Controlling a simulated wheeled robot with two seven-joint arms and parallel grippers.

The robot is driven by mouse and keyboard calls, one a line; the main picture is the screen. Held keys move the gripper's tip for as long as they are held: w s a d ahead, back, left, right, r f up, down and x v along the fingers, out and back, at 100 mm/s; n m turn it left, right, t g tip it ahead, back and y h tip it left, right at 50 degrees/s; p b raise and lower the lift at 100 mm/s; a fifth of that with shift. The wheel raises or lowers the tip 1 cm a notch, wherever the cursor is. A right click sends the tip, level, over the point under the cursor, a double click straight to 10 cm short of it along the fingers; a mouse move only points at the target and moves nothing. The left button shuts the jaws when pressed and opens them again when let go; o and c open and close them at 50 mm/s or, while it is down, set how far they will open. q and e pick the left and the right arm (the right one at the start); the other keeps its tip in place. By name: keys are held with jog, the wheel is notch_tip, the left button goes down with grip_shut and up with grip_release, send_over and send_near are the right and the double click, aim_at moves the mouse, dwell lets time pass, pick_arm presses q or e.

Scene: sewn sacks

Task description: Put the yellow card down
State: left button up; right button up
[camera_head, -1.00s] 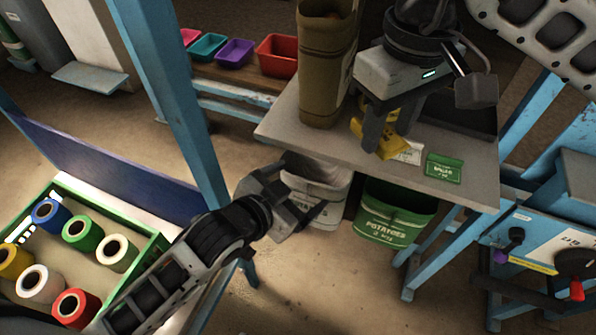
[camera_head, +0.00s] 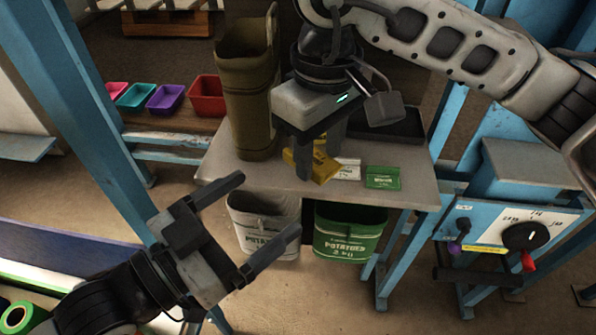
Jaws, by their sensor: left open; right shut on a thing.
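The yellow card (camera_head: 325,170) is between the fingers of my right gripper (camera_head: 318,160), low over the grey table (camera_head: 410,193). The fingers hide part of it, and I cannot tell whether it touches the tabletop. A white card (camera_head: 349,169) and a green card (camera_head: 382,178) lie on the table just right of it. My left gripper (camera_head: 268,206) is open and empty, in front of the table's front left edge.
A tall brown sack (camera_head: 247,100) stands on the table's left. A dark tray (camera_head: 388,124) is behind the cards. A panel with a knob (camera_head: 522,236) is at right.

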pick_arm(q)
jog(key=x, duration=1)
jog(key=shift+w+d, duration=0.15)
jog(key=shift+d, duration=0.05)
jog(key=c, duration=1)
jog(key=shift+c, duration=0.2)
pick_arm(e)
jog(key=o, duration=1)
